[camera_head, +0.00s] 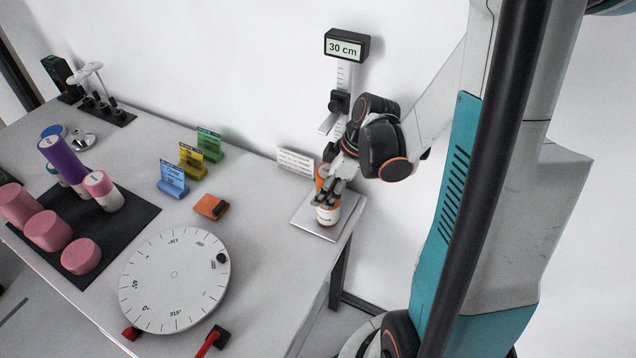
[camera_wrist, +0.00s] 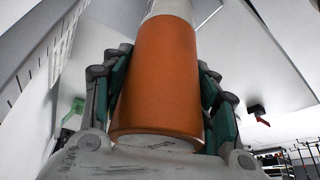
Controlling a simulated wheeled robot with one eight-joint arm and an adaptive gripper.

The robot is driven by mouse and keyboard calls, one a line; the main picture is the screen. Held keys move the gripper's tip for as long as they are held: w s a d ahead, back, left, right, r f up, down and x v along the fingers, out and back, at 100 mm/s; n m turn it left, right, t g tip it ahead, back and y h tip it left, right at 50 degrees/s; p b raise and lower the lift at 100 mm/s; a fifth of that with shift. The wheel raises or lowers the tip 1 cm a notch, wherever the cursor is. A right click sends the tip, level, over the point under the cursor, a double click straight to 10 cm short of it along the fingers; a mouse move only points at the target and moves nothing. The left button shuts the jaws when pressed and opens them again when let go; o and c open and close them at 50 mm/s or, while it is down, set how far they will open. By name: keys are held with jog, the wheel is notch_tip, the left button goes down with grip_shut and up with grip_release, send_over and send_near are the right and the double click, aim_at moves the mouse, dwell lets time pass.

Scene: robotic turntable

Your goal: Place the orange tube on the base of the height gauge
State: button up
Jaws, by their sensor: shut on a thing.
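The orange tube (camera_head: 328,216) has an orange part and a white end. It stands about upright at the base (camera_head: 303,220) of the height gauge, a flat grey plate at the table's right end. I cannot tell if its white lower end touches the plate. My gripper (camera_head: 326,195) is shut on the tube. In the wrist view, the fingers flank the orange part of the tube (camera_wrist: 158,80), and its white part extends away. The gauge's column (camera_head: 343,75) rises behind, with a "30 cm" display (camera_head: 346,46) on top. My gripper hides part of the tube.
A white dial turntable (camera_head: 174,280) sits at the table front. Pink cylinders (camera_head: 47,230) and a purple one (camera_head: 62,158) stand on a black mat (camera_head: 135,222). Small coloured sign stands (camera_head: 190,162) and a white card (camera_head: 295,161) are left of the gauge.

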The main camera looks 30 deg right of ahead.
jog(key=w, duration=0.2)
jog(key=shift+w+a, duration=0.25)
jog(key=shift+w, duration=0.15)
jog(key=shift+f, duration=0.4)
jog(key=shift+s+r, duration=0.1)
jog(key=shift+s, duration=0.05)
jog(key=o, duration=0.8)
jog(key=shift+f+b, duration=0.2)
jog(key=shift+b, duration=0.15)
jog(key=o, duration=0.5)
jog(key=shift+c, duration=0.2)
jog(key=shift+r, duration=0.2)
